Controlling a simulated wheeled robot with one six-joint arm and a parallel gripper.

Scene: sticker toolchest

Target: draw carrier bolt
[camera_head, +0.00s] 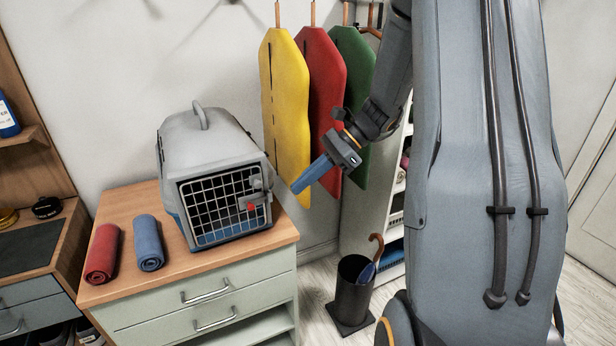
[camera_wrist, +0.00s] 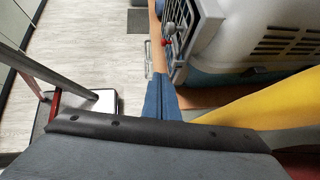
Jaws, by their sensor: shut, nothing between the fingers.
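The grey pet carrier (camera_head: 208,140) with a blue base stands on the wooden-topped cabinet, its barred door (camera_head: 212,208) facing front. A small grey bolt knob (camera_head: 256,183) sits at the door's right edge, with a red piece (camera_head: 250,208) below it. In the wrist view the carrier (camera_wrist: 245,25) fills the upper right, with the red piece (camera_wrist: 165,42) at its door edge. My gripper (camera_head: 297,187) has blue fingers, shut and empty, pointing down-left in the air, right of the carrier and apart from the bolt. The blue fingers also show in the wrist view (camera_wrist: 160,98).
A red roll (camera_head: 102,253) and a blue roll (camera_head: 148,243) lie on the cabinet top (camera_head: 122,205). Yellow (camera_head: 285,110), red and green boards hang behind my gripper. A black umbrella stand (camera_head: 352,290) is on the floor below it, right of the cabinet.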

